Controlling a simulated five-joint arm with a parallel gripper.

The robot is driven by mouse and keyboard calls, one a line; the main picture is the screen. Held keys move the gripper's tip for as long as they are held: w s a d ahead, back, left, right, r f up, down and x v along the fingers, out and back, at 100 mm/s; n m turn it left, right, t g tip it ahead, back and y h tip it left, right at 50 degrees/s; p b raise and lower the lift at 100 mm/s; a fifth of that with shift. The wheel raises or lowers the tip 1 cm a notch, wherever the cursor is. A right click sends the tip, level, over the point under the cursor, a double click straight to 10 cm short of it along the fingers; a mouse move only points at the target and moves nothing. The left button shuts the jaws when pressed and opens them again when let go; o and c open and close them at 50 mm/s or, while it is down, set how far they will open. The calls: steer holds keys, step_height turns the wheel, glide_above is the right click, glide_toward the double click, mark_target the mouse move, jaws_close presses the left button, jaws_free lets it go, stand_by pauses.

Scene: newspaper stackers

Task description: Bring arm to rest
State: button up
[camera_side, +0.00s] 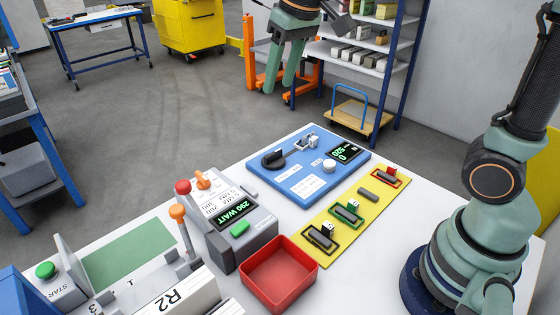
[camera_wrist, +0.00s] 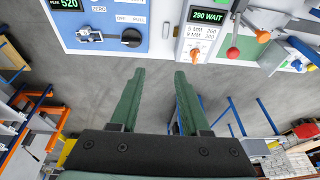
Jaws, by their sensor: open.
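My gripper (camera_side: 280,72) hangs high at the top of the side view, beyond the far edge of the white table (camera_side: 225,170). Its two green fingers point down and are apart. In the wrist view my gripper (camera_wrist: 158,80) is open, with only grey floor between the fingers. It touches nothing and holds nothing.
On the table are a blue panel (camera_side: 277,181) with a black knob, a grey box (camera_side: 232,252) reading "290 WAIT", a red tray (camera_side: 264,292), a yellow strip (camera_side: 330,215) with small parts, and a green start button (camera_side: 46,270). Shelves (camera_side: 345,50) stand behind.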

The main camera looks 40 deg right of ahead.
steer(key=s+d+f+t, duration=0.1)
steer(key=s+d+f, duration=0.1)
steer(key=s, duration=0.3)
steer(key=s+d+f+t, duration=0.1)
steer(key=s+d+f, duration=0.1)
steer(key=s, duration=0.4)
steer(key=shift+d+f, duration=0.35)
steer(key=shift+d, duration=0.35)
